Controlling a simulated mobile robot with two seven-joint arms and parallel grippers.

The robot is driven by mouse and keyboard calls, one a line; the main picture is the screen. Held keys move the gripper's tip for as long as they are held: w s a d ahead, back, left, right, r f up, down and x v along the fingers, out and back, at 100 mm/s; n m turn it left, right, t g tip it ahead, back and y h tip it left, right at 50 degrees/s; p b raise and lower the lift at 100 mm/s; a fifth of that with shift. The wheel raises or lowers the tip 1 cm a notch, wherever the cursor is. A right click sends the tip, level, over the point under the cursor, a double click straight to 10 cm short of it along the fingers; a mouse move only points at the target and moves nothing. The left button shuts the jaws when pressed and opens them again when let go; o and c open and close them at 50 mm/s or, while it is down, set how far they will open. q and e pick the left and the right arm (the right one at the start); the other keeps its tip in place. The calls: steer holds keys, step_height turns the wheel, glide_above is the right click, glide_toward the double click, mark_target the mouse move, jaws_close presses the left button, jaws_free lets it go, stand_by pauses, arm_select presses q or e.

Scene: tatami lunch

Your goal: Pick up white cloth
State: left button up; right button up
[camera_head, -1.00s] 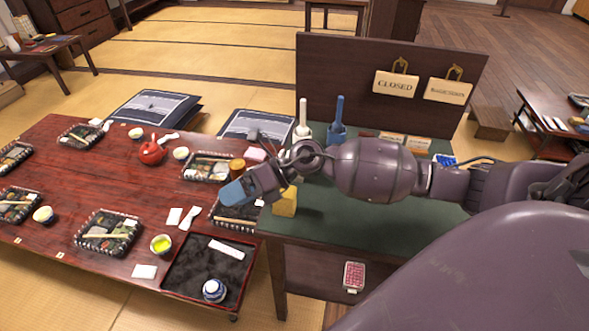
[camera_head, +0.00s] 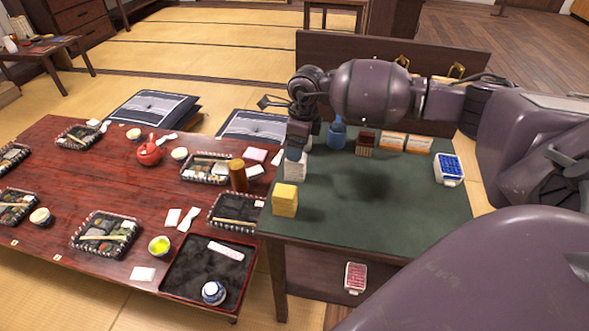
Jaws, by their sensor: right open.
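A white, block-like folded item, which looks like the white cloth (camera_head: 295,170), lies at the left edge of the green-topped table (camera_head: 390,215). It is just behind a yellow block (camera_head: 284,200). My right gripper (camera_head: 295,156) points down directly over the white cloth and is open. Its fingers hide the upper part of the cloth, and I cannot tell whether they touch it. My left gripper is not in view.
A blue bottle (camera_head: 337,133), a brown holder (camera_head: 365,143) and a blue-and-white box (camera_head: 449,169) stand on the green top. A brown cylinder (camera_head: 238,175) stands on the low red table (camera_head: 60,180). The green top's middle is clear.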

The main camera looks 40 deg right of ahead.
step_height(320, 180, down, 2)
steer(key=shift+a+f, duration=0.1)
steer(key=f, duration=0.3)
steer(key=f+b, duration=0.1)
steer(key=shift+w+a+f, duration=0.15)
steer(key=shift+w+f, duration=0.15)
steer(key=shift+c, duration=0.4)
steer(key=c, duration=0.9)
steer(key=shift+r, duration=0.2)
step_height(320, 180, up, 20)
steer(key=p, duration=0.2)
steer(key=shift+f+p, duration=0.1)
steer(key=shift+p, duration=0.2)
